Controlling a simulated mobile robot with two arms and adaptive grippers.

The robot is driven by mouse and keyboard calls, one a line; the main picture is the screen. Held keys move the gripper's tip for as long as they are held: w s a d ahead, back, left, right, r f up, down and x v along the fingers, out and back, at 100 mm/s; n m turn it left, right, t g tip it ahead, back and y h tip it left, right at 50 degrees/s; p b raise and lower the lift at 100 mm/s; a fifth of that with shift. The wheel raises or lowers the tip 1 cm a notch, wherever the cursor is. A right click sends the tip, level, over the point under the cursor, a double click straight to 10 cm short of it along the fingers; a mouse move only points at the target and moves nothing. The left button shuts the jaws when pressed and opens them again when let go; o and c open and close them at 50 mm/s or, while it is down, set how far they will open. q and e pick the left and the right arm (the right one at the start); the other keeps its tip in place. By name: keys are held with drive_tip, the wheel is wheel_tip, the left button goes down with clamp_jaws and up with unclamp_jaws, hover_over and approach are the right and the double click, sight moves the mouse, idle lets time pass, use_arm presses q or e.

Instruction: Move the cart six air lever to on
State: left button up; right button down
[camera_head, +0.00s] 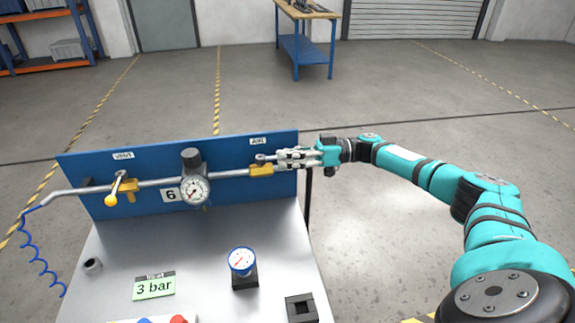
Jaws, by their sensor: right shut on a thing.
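The cart (205,250) has a blue back panel (225,155) with a grey pipe running across it and a "6" plate (170,195). The air valve (261,169), with a yellow body, sits on the pipe below the AIR label (258,141). Its lever (262,158) points right, roughly along the pipe, and its end is hidden in my right gripper. My right gripper (290,158) reaches in from the right and is shut on the lever at the panel's right edge. My left gripper is out of view.
The vent valve's yellow-knobbed lever (112,198) is at left. A pressure gauge (195,190) with a dark knob sits mid-pipe. A second gauge (242,262) and a "3 bar" sign (154,287) stand on the cart top. Open floor lies to the right; a blue workbench (305,45) stands behind.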

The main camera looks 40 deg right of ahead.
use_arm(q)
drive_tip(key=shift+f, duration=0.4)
use_arm(e)
drive_tip(key=shift+g, duration=0.4)
drive_tip(key=c, duration=1.5)
unclamp_jaws()
drive_tip(key=shift+w, duration=0.15)
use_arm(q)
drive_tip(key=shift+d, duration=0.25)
use_arm(e)
drive_tip(key=shift+o, duration=0.5)
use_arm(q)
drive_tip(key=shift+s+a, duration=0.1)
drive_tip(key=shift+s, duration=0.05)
use_arm(e)
drive_tip(key=shift+d, duration=0.65)
drive_tip(key=v, duration=1)
drive_tip(key=shift+s+d+f, duration=0.2)
drive_tip(key=shift+s, duration=0.1)
